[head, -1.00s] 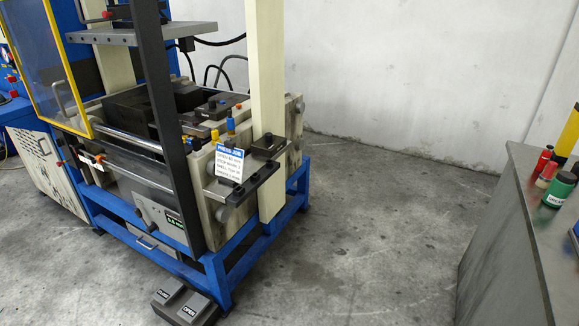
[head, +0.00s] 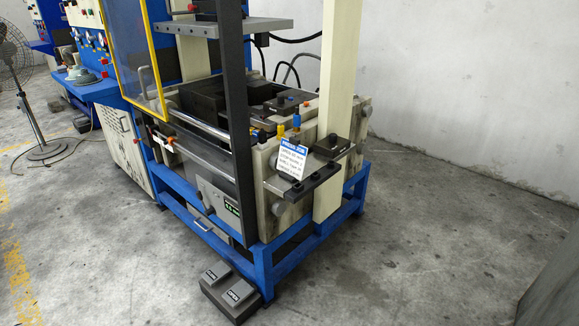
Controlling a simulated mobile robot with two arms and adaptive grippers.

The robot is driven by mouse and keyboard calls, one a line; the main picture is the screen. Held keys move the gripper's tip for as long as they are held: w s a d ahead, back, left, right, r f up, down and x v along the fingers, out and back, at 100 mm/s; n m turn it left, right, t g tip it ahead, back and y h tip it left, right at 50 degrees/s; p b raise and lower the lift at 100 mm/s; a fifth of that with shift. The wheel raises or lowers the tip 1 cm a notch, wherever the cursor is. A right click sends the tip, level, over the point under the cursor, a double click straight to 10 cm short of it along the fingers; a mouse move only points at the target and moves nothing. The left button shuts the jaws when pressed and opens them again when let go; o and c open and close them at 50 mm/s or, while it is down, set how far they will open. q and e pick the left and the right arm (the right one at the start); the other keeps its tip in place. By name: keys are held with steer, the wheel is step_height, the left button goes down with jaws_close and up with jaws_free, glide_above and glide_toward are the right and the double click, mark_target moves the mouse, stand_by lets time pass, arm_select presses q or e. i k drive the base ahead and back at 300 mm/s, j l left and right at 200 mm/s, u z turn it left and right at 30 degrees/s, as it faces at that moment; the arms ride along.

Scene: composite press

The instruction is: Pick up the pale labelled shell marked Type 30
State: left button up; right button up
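I cannot make out a pale shell with a readable Type 30 mark. Small pale grey-green rounded pieces (head: 84,78) lie on the blue bench (head: 100,90) at the left; they are too small to tell what they are or whether they bear labels. The press (head: 262,150), with a blue frame and cream posts, stands in the middle, with a white and blue sign (head: 290,160) on its front right. Neither of my grippers is in view.
A pedal box (head: 231,292) sits on the floor before the press. A standing fan (head: 28,95) is at the far left, with a cable on the floor. A grey bench edge (head: 555,285) shows at lower right. Floor (head: 420,230) right of the press is clear.

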mark_target(74, 74)
steer(key=i+j+u, duration=0.3)
steer(key=u, duration=0.15)
steer(key=i+j+u, duration=0.25)
steer(key=i+u, duration=0.25)
steer(key=i+j+u, duration=0.1)
steer(key=i+u, duration=0.2)
steer(key=u, duration=0.15)
steer(key=i+l+u, duration=0.1)
steer(key=i+u, duration=0.35)
steer(key=i+j, duration=0.1)
steer(key=i, duration=0.5)
steer(key=i+z, duration=0.1)
steer(key=i, duration=0.5)
steer(key=i+j, duration=0.2)
steer(key=i, duration=0.4)
steer(key=i+z, duration=0.25)
steer(key=i, duration=0.25)
steer(key=i+z, duration=0.2)
steer(key=i, duration=0.35)
steer(key=i+j+z, duration=0.25)
steer(key=i, duration=0.25)
steer(key=i+j+z, duration=0.2)
steer(key=i, duration=0.25)
steer(key=i+j+z, duration=0.15)
steer(key=i+z, duration=0.2)
steer(key=i+j+z, duration=0.4)
steer(key=i+l, duration=0.1)
